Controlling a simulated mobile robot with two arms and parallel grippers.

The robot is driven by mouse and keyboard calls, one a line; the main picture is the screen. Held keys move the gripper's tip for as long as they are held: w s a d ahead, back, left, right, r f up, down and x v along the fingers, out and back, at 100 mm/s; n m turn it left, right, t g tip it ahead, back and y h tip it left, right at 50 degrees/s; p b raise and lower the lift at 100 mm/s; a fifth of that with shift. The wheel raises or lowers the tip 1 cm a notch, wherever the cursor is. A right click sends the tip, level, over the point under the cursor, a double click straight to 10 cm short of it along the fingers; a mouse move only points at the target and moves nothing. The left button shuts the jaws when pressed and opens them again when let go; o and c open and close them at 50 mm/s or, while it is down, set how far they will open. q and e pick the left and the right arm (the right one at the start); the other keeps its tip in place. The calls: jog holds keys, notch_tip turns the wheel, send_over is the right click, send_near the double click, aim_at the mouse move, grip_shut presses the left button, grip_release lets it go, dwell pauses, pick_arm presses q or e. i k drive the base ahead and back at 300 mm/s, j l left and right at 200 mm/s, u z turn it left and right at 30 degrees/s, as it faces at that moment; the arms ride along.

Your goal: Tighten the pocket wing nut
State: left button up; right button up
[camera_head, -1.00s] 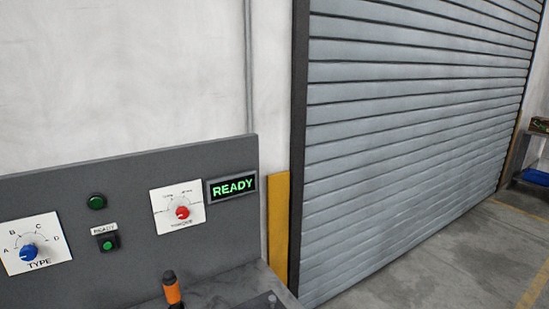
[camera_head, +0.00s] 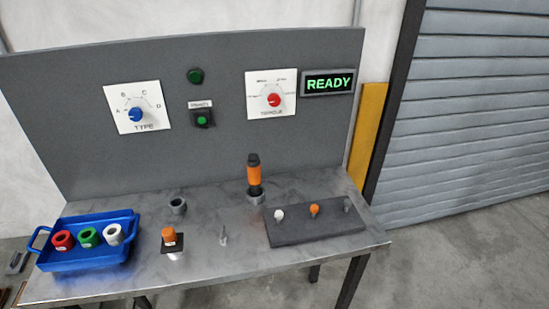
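I cannot make out a wing nut for certain. A small grey metal piece (camera_head: 223,236) stands on the bench top near the middle, too small to tell its shape. To its left, an orange-topped part (camera_head: 169,237) sits on a dark square plate with a pale round piece under it. An orange and black handheld tool (camera_head: 254,174) stands upright in a round metal holder (camera_head: 256,197). A dark block (camera_head: 305,232) at the right bears a white, an orange and a grey peg. Neither of my grippers is in view.
A blue tray (camera_head: 88,258) with red, green and white rings sits at the bench's left end. A dark hollow cup (camera_head: 178,205) stands behind. The back panel (camera_head: 225,150) carries TYPE and TORQUE dials, a green lamp, a green button and a lit READY sign (camera_head: 328,82).

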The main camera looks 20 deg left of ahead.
aim_at(222, 236)
jog(key=u, duration=1.45)
